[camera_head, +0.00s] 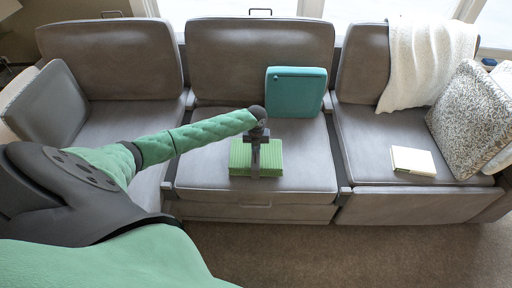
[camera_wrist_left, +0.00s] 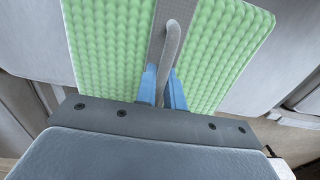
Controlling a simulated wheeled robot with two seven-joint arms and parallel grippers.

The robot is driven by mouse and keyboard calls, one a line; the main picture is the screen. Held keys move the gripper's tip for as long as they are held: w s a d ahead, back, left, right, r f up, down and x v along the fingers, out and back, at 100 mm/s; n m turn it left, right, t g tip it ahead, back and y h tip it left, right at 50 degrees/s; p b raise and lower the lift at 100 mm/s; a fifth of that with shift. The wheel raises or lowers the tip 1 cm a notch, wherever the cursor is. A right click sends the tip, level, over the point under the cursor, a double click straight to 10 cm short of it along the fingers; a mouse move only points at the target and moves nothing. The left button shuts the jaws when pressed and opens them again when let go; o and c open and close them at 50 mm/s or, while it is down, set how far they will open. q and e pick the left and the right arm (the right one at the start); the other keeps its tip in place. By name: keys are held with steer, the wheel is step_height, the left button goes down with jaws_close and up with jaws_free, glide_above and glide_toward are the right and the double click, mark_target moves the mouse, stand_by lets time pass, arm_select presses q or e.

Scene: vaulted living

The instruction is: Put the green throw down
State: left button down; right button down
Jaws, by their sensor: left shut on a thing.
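The green throw (camera_head: 238,158) is a folded, ribbed bundle at the front of the sofa's middle seat (camera_head: 310,165). I cannot tell whether it rests fully on the seat or hangs just above it. In the left wrist view the throw (camera_wrist_left: 105,45) fills the upper part, with a grey band and a grey loop (camera_wrist_left: 168,45) across its middle. My left gripper (camera_head: 255,165) is over the throw and hides part of it. Its blue fingertips (camera_wrist_left: 162,90) are shut on the loop. My right gripper is out of view.
A teal cushion (camera_head: 296,92) leans at the back right of the middle seat. A pale book (camera_head: 413,161) lies on the right seat, with a white blanket (camera_head: 428,60) and speckled cushion (camera_head: 474,115) near it. A grey cushion (camera_head: 45,105) is at far left. Carpet (camera_head: 330,255) lies in front.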

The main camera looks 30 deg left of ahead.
arm_select(q)
steer(key=c, duration=1.5)
jaws_free()
